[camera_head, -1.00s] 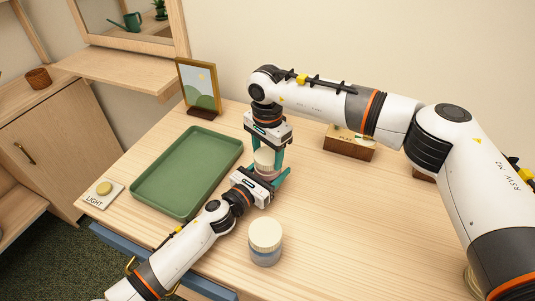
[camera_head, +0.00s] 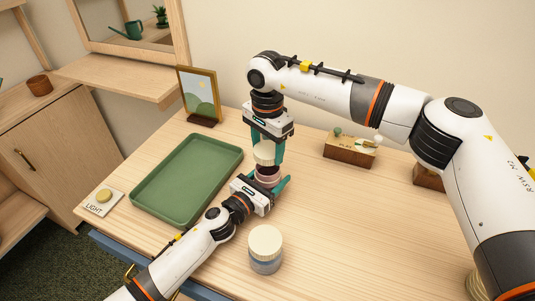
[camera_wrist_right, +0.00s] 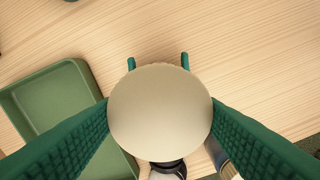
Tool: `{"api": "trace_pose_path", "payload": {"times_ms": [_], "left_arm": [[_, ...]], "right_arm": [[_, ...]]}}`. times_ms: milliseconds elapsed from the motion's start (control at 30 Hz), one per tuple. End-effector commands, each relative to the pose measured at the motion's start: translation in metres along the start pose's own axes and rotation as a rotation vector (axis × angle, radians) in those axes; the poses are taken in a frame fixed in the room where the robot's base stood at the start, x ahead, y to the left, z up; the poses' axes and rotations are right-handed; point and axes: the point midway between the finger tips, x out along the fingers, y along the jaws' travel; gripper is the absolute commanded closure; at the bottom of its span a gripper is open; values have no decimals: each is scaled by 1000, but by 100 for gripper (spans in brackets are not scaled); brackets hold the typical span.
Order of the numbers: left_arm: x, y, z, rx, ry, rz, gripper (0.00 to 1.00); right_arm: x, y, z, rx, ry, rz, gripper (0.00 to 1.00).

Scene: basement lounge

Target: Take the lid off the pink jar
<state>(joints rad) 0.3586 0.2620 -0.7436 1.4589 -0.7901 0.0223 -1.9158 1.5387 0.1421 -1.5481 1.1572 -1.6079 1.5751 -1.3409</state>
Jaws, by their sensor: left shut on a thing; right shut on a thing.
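The pink jar (camera_head: 268,181) stands on the table with its rim showing. My left gripper (camera_head: 270,185) is shut on the jar's body from the front left. The cream lid (camera_head: 264,152) is between the fingers of my right gripper (camera_head: 267,150), which points down and is shut on it. The lid appears raised just above the jar, with the jar's dark rim visible below it. In the right wrist view the round lid (camera_wrist_right: 160,112) fills the middle and hides the jar below. The left fingertips show beyond it.
A green tray (camera_head: 158,205) lies left of the jar. A blue jar with a cream lid (camera_head: 265,262) stands in front. A light switch (camera_head: 103,197), a picture frame (camera_head: 200,98) and a wooden box (camera_head: 350,148) are around. The table's right side has free room.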

Motion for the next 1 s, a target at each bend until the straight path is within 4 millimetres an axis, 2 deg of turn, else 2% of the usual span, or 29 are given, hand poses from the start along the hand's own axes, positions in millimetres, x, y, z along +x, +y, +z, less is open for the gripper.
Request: {"api": "trace_pose_path", "payload": {"times_ms": [67,267,300,433,767,867,1000], "left_arm": [[0,0,1,-1,-1,0,100],[0,0,1,-1,-1,0,100],[0,0,1,-1,-1,0,32],[0,0,1,-1,-1,0,12],[-3,0,0,0,0,0,12],[-13,-1,2,0,-2,0,12],[-40,-1,3,1,-4,-1,12]], "right_arm": [[-7,0,0,0,-1,0,67],[-7,0,0,0,0,-1,67],[-7,0,0,0,0,-1,67],[-7,0,0,0,0,-1,67],[-7,0,0,0,0,-1,67],[-7,0,0,0,0,-1,67],[-5,0,0,0,0,-1,67]]}}
